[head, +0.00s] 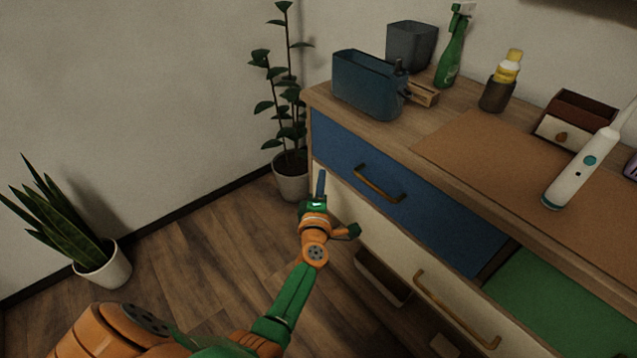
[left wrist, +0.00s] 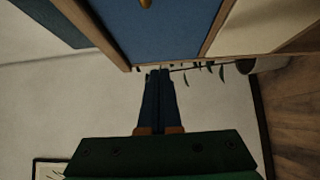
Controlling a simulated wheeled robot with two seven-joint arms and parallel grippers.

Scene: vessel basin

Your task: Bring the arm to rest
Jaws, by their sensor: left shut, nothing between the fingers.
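My left arm is orange and green and reaches up from the bottom of the head view. My left gripper (head: 321,184) is in front of the left end of the dresser, near the blue drawer (head: 350,168), and holds nothing. In the left wrist view its two blue fingers (left wrist: 158,75) lie together, shut. I cannot tell from the pictures whether the fingertips touch the dresser. My right gripper is not in view.
Potted plants stand at the wall (head: 290,178) and at left (head: 105,268). Wooden floor between them is clear.

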